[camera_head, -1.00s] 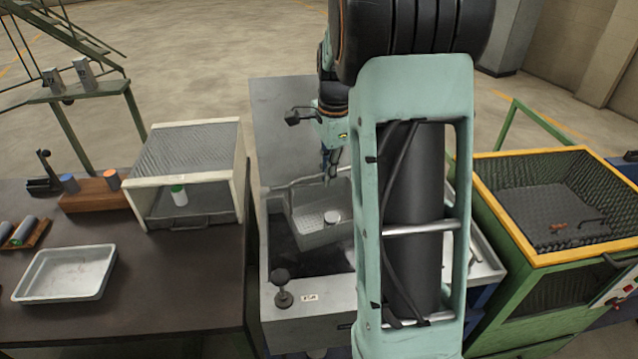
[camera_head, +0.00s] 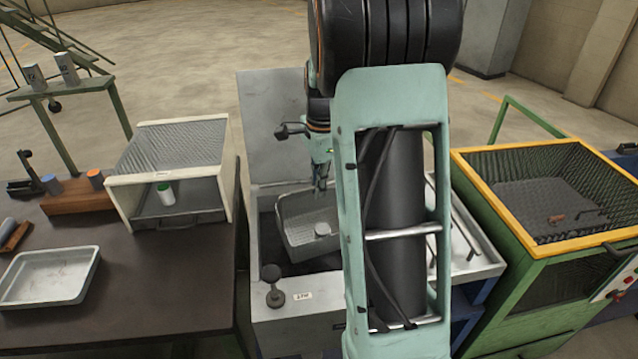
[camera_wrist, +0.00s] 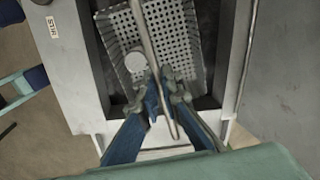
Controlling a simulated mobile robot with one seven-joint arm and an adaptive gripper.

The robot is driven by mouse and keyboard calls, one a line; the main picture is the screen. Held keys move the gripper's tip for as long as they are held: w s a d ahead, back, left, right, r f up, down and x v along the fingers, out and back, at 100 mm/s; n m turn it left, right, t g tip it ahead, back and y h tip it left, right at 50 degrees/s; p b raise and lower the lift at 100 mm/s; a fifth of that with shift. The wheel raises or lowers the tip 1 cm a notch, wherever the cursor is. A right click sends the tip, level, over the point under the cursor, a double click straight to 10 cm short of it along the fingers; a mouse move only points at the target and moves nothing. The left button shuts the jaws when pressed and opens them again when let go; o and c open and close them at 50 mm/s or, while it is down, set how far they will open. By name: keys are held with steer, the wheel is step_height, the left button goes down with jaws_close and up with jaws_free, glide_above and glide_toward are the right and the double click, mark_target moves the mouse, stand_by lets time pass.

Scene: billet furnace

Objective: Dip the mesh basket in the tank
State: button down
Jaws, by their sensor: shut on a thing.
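The mesh basket (camera_head: 292,219), a light grey perforated box, hangs at the opening of the tank (camera_head: 268,316) and is partly hidden by my arm. A small pale round piece (camera_head: 322,230) lies in it. My gripper (camera_head: 321,186) is above the basket's back side. In the wrist view my gripper (camera_wrist: 163,92) is shut on the basket's thin metal handle, and the perforated basket floor (camera_wrist: 178,52) shows beyond the fingers inside the dark tank. How deep the basket sits is hard to tell.
A dark knob (camera_head: 275,297) stands on the tank's front rim. A yellow-rimmed green bin (camera_head: 578,240) stands at right.

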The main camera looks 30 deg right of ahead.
steer(key=shift+w+f+b, duration=0.1)
steer(key=shift+f+b, duration=5.3)
steer(key=shift+f, duration=3.4)
